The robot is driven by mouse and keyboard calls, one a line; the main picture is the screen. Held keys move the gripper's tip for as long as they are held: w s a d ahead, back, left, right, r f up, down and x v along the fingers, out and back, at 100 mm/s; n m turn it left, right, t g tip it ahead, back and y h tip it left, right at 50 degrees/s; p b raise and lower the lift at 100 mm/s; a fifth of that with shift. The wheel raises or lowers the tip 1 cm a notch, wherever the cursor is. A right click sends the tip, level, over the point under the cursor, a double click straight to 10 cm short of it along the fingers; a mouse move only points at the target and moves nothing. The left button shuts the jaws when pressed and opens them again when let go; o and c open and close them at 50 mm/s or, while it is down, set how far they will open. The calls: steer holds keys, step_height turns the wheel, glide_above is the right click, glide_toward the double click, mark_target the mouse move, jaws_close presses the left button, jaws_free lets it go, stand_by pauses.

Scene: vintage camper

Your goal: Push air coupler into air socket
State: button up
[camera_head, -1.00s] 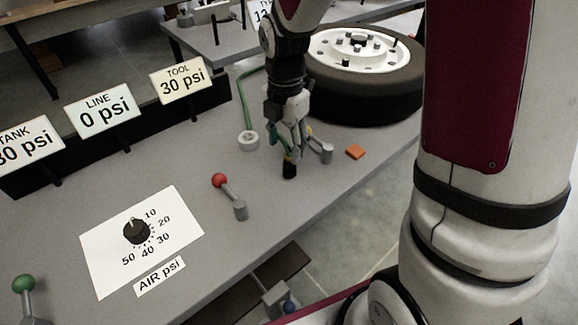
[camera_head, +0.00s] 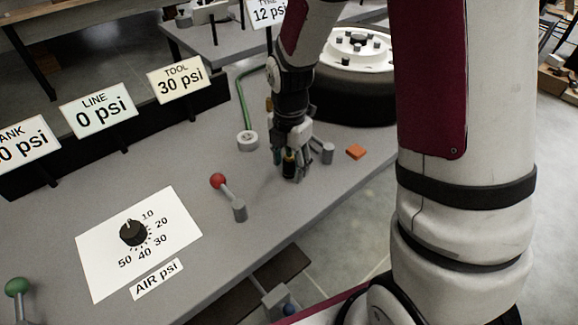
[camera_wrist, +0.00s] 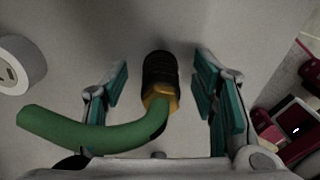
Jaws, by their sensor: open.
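The air coupler (camera_wrist: 160,78) has a ribbed black end and a brass-coloured collar, with a thick green hose (camera_wrist: 85,130) bending away to the left. In the wrist view it lies between the teal pads of my gripper (camera_wrist: 160,86), with a gap on both sides. My gripper is open. In the head view my gripper (camera_head: 290,172) is low over the grey bench around the coupler, whose dark body is mostly hidden by the fingers. A white ring-shaped fitting (camera_head: 247,141) stands on the bench to the left; I cannot tell whether it is the air socket.
A red-knobbed lever (camera_head: 218,181) stands left of my gripper. A grey cylindrical post (camera_head: 327,152) and an orange block (camera_head: 356,152) are close on the right. A wheel (camera_head: 345,98) lies behind. Signs (camera_head: 97,108) line the back; LINE reads 0 psi, TOOL 30 psi.

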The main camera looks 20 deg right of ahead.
mark_target(290, 158)
stand_by(0.3)
steer(key=c, duration=1.2)
steer(key=shift+c, duration=0.2)
step_height(290, 158, up, 2)
steer(key=shift+s+p, duration=0.1)
steer(key=shift+p, duration=0.85)
steer(key=shift+r+p, duration=0.8)
steer(key=shift+r, duration=0.15)
steer(key=s+p, duration=0.2)
steer(key=s, duration=0.3)
steer(key=s+p, duration=0.2)
steer(key=s, duration=0.3)
steer(key=s+d+r+p, duration=0.1)
steer(key=s+p, duration=0.1)
steer(key=s, duration=0.4)
jaws_close()
steer(key=shift+w, duration=0.15)
